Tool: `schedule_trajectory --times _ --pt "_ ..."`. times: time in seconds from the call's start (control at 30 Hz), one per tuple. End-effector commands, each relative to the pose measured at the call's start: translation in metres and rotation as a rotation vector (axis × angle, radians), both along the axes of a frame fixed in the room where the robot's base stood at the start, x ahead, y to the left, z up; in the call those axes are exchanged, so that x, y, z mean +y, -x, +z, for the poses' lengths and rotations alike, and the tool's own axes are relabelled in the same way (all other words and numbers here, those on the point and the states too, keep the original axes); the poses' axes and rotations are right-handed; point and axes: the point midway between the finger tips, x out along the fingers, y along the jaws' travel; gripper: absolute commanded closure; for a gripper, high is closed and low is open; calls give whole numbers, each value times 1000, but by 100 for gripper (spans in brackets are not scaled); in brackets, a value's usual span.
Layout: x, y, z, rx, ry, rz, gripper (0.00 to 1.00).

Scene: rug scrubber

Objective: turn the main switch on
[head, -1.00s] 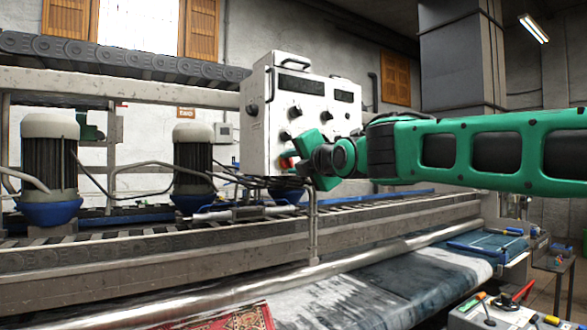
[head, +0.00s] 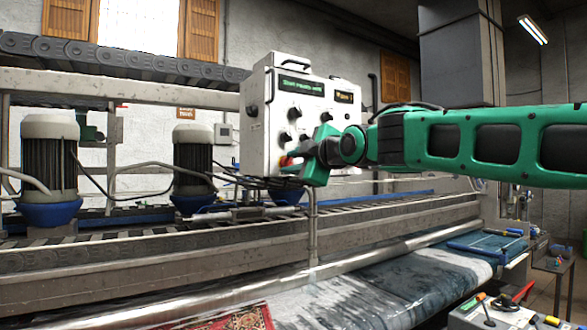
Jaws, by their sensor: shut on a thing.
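The white control box (head: 262,128) of the rug scrubber stands in the middle of the head view. Its two displays, the wide one (head: 302,86) and the small one (head: 345,97), are lit with text. Several dark knobs sit on its front face. The main switch (head: 284,161), with a red part showing, is at the lower left of that face and is partly hidden by my gripper. My green gripper (head: 300,165) is at the switch, with its fingers closed on it; the exact grip is small and partly hidden.
The machine's long beam (head: 150,258) and rollers run below the box. Two motors, one at the left (head: 50,165) and one nearer the box (head: 193,160), stand on it. A wet rug (head: 390,285) lies in front. A tool table (head: 490,315) is at lower right.

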Motion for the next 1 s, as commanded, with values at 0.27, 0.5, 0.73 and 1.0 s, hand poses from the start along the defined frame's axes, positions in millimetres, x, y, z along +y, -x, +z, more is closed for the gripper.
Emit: schedule_trajectory --times 0.27,0.5,0.73,1.0 --pt "-5 -3 -1 102 -145 -9 96" --pt "-5 -3 -1 148 -214 -10 96" --pt "-6 -4 -1 162 -235 -11 96" --pt "-6 -4 -1 161 -236 -11 96"
